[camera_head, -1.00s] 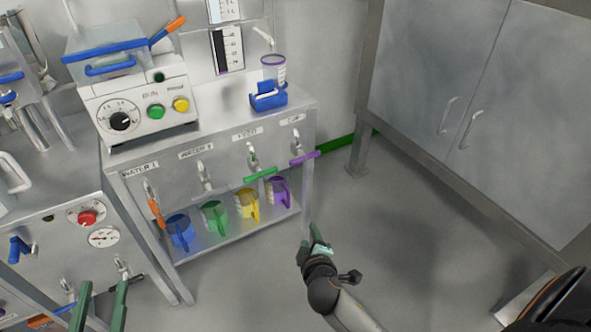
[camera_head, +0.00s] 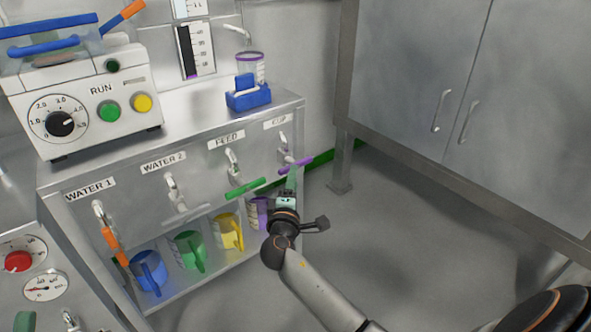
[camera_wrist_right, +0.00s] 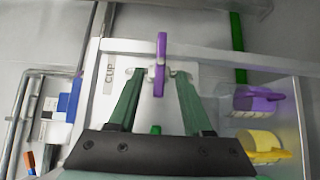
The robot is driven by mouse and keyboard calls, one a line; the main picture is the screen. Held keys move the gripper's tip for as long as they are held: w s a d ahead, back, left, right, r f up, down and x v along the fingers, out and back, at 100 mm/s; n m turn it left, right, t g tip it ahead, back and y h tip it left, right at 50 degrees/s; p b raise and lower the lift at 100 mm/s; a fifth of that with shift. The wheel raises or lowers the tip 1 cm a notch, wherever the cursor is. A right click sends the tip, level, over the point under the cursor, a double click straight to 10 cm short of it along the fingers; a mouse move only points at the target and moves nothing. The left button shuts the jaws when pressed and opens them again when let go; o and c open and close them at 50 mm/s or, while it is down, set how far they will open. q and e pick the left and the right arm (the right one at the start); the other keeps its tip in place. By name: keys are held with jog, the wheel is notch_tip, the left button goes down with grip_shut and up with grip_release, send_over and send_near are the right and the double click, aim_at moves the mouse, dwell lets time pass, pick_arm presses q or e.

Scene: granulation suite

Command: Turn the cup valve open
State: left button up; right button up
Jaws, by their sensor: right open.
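The cup valve has a purple lever handle (camera_head: 296,164) on a small tap under the CUP label, at the right end of the panel. My right gripper (camera_head: 291,178) is just below and in front of this handle. In the right wrist view the purple handle (camera_wrist_right: 160,60) stands between the two green fingertips (camera_wrist_right: 160,74), with a gap on either side. The gripper is open and holds nothing. A green tip at the bottom left of the head view looks like part of my left gripper (camera_head: 22,321); its jaw opening is hidden.
The feed valve's green handle (camera_head: 245,187) is close on the left. Below, a purple jug (camera_head: 258,212), a yellow jug (camera_head: 228,232) and others stand on the shelf. A blue holder (camera_head: 248,95) sits on the bench top. The floor at right is clear, before a grey cabinet (camera_head: 420,80).

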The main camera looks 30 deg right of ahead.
aim_at(296, 163)
jog(key=b+x, duration=0.1)
jog(key=x, duration=0.6)
jog(key=shift+b, duration=0.35)
jog(key=shift+a, duration=0.1)
grip_shut()
